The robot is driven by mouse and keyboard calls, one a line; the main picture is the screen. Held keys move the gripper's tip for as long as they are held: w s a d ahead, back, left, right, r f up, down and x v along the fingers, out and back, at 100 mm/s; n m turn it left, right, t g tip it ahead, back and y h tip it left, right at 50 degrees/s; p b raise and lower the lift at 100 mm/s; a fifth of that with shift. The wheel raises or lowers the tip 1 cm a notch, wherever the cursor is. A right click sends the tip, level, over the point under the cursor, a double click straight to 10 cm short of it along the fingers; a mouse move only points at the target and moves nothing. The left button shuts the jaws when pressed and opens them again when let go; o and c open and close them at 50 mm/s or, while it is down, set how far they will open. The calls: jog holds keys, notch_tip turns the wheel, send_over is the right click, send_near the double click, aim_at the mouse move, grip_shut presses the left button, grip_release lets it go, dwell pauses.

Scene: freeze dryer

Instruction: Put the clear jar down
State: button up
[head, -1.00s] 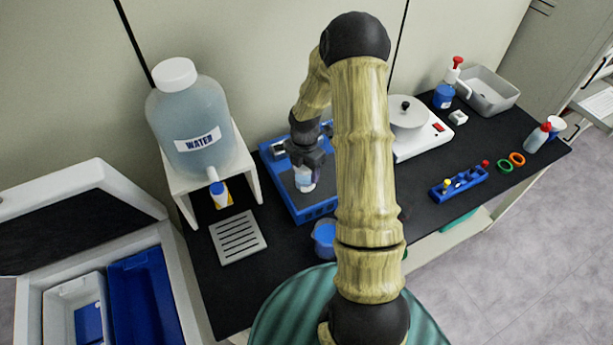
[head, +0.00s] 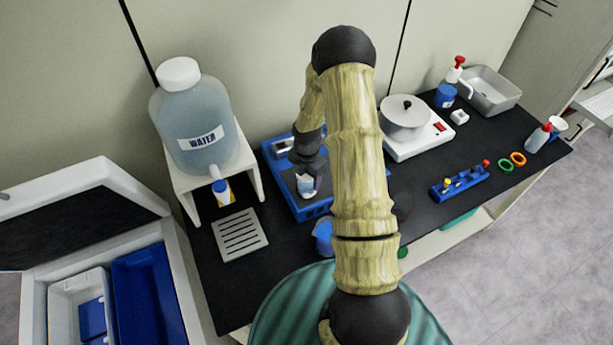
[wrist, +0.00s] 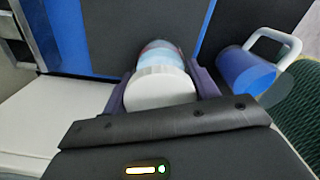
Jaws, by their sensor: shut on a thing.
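The clear jar (head: 307,184) has a white lid (wrist: 160,88) and some red and blue on its side in the wrist view. My gripper (head: 308,170) is shut on it, with a finger on each side of the lid in the wrist view (wrist: 162,90). The jar is over the dark platform of a blue device (head: 312,210) with a small display. I cannot tell whether the jar's base touches the platform.
A blue jug (head: 324,237) stands in front of the device. The water bottle (head: 191,125) on its white stand and a slotted grey tray (head: 239,234) are to the left. A white hotplate with a pot (head: 404,112) is to the right. Black bench is bare between hotplate and blue rack (head: 460,182).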

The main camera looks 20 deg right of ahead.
jog(key=o, duration=1.1)
jog(key=shift+f, duration=0.1)
notch_tip(320, 180, up, 12)
jog(key=b, duration=0.3)
jog(key=shift+a, duration=0.1)
